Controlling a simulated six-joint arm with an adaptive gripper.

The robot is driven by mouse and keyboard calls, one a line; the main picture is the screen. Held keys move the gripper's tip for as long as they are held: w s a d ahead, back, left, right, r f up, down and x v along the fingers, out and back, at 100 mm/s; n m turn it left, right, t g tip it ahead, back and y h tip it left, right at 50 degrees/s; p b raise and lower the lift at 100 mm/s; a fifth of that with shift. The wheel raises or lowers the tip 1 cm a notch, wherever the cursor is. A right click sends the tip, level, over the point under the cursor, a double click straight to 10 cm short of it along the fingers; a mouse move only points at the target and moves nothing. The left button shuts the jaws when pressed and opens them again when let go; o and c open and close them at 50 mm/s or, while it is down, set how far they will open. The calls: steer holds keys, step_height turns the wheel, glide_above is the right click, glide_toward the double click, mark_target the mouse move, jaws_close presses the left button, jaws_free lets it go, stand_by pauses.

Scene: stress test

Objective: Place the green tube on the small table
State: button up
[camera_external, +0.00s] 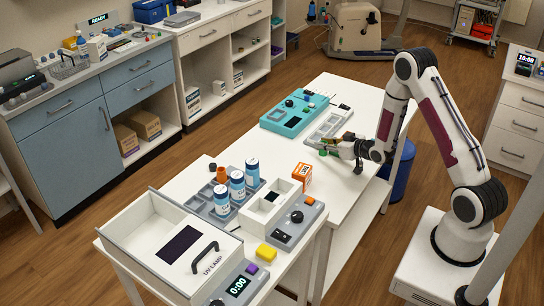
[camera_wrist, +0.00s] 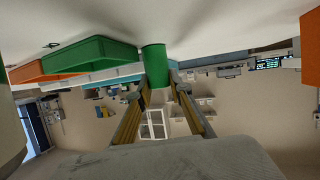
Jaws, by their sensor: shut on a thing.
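The green tube (camera_wrist: 154,65) stands between the two fingertips of my gripper (camera_wrist: 156,88) in the wrist view, and the gripper is shut on it. In the external view my gripper (camera_external: 338,147) is above the right part of the white table (camera_external: 345,97), beside a grey tray (camera_external: 328,126). A small bit of green, likely the tube (camera_external: 323,152), shows at its tip. I cannot tell whether the tube touches the surface. I cannot tell which surface is the small table.
A teal device (camera_external: 294,114) lies beyond my gripper. Green (camera_wrist: 90,55) and orange (camera_wrist: 45,68) shapes show in the wrist view.

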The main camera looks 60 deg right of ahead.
steer(key=o, duration=0.9)
steer(key=shift+f, duration=0.1)
steer(key=shift+r, duration=0.2)
steer(key=shift+v, duration=3.75)
